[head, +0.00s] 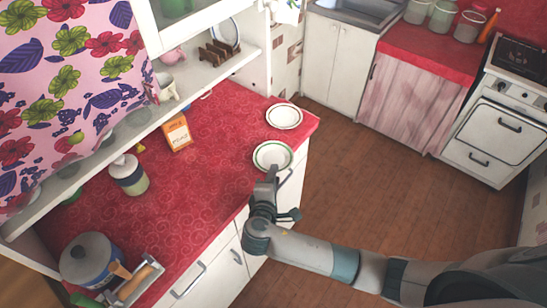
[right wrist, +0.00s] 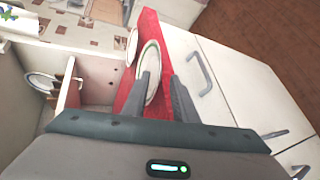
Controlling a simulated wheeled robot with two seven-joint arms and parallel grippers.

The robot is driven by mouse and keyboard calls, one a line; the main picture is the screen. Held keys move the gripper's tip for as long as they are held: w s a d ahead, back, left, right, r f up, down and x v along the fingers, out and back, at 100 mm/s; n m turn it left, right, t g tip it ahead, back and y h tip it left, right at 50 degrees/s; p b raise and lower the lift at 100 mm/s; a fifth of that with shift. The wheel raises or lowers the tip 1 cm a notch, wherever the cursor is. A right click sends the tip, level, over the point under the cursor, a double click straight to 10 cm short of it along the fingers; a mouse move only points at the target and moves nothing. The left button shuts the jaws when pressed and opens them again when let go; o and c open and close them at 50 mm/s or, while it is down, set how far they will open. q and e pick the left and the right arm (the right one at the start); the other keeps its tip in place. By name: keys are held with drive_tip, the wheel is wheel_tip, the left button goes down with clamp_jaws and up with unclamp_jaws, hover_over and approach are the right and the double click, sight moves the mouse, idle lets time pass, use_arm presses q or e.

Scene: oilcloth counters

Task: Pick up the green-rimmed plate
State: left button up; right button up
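The green-rimmed plate (head: 272,155) lies on the red counter near its right front edge. It also shows in the right wrist view (right wrist: 154,60), seen at a steep slant beyond and between the fingers. My right gripper (head: 271,175) is at the plate's near edge, over the counter's front edge. In the right wrist view my right gripper (right wrist: 163,85) has its two fingers apart, with a gap between them. I cannot tell whether a finger touches the rim. My left gripper is not in view.
A second plate with a dark rim (head: 284,116) lies just behind. A carton (head: 177,133), a jar (head: 130,175) and a blue pot (head: 88,259) stand farther left on the red counter (head: 205,190). A shelf (head: 215,72) overhangs the back. Cupboard handles (head: 188,281) project in front.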

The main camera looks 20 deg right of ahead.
clamp_jaws()
drive_tip(key=shift+r, duration=0.15)
drive_tip(key=s+d+r+b, duration=0.5)
drive_tip(key=s+d+r, duration=0.3)
drive_tip(key=r, duration=0.2)
drive_tip(key=shift+d+r, duration=0.2)
drive_tip(key=shift+r, duration=0.2)
drive_tip(key=shift+f+b, duration=0.1)
drive_tip(key=shift+b, duration=0.2)
idle(0.6)
